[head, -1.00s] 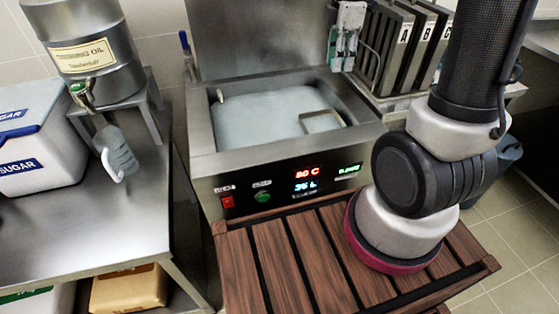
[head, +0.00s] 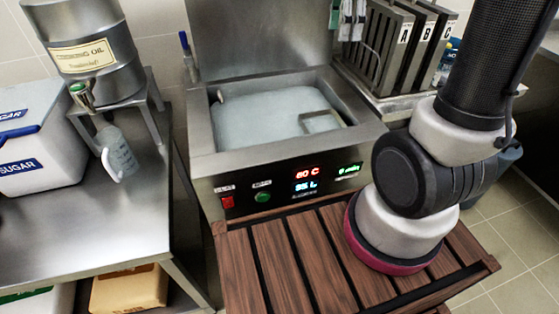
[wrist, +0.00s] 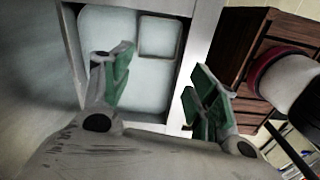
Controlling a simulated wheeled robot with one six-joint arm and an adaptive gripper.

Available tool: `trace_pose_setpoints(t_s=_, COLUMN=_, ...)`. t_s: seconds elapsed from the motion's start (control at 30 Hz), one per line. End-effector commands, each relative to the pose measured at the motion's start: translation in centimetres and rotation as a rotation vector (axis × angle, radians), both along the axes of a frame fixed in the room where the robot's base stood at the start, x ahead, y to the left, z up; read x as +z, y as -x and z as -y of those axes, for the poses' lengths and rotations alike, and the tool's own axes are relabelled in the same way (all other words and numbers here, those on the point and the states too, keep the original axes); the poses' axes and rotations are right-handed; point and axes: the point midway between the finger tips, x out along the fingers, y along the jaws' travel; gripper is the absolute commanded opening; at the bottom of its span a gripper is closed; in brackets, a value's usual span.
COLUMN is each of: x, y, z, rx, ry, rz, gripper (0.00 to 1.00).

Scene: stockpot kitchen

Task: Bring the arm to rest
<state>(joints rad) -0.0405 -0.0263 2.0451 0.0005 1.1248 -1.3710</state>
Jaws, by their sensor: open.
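My gripper (head: 346,36) shows only in part at the top edge of the head view, above the back right of the steel vat. In the wrist view my gripper (wrist: 160,72) has its two green-padded fingers spread apart with nothing between them. My arm comes down from the upper right and bends over the wooden slats in the head view.
The steel vat (head: 200,122) holds pale liquid and a square-framed item (head: 320,122). A wooden slatted platform (head: 285,265) is in front. An oil drum (head: 90,50), jug (head: 118,155) and sugar bin (head: 35,150) stand left.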

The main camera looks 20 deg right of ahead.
Motion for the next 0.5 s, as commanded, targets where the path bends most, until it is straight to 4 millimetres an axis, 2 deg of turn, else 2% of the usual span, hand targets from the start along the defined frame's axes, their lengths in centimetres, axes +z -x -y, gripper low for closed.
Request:
trace_pose_setpoints(t_s=0.1, x=2.2, y=-0.1, z=0.0, rx=0.0, ry=0.0, rz=0.002, gripper=0.59)
trace_pose_setpoints(t_s=0.2, x=3.3, y=0.0, z=0.0, rx=0.0, ry=0.0, rz=0.002, gripper=0.59)
trace_pose_setpoints(t_s=0.5, x=4.0, y=0.0, z=0.0, rx=0.0, ry=0.0, rz=-0.001, gripper=0.59)
